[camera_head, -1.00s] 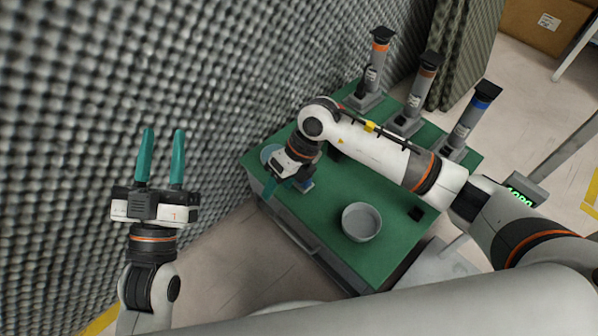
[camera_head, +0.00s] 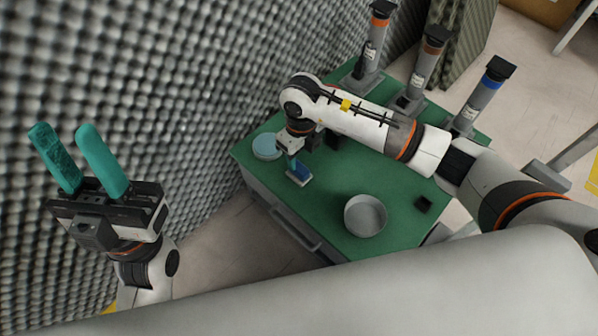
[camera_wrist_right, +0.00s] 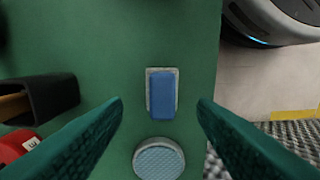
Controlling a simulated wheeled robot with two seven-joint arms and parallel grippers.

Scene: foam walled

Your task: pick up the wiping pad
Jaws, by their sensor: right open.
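The wiping pad (camera_head: 300,172), a blue rectangular block, lies on a pale grey base on the green table. In the right wrist view the pad (camera_wrist_right: 162,95) is upright in the picture, centred between my spread fingers. My right gripper (camera_head: 292,160) is above the pad, pointing down; its fingers are partly hidden by the wrist in the head view. It is open and apart from the pad in the wrist view (camera_wrist_right: 160,110). My left gripper (camera_head: 63,130) is open and empty by the grey foam wall, away from the table.
A round light-blue disc (camera_head: 266,146) lies beside the pad. A grey round bowl (camera_head: 365,216) stands nearer the front. A dark open box (camera_wrist_right: 45,97) and a red object (camera_wrist_right: 18,145) show at left in the wrist view. Several grey cylinders (camera_head: 482,97) stand along the back edge.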

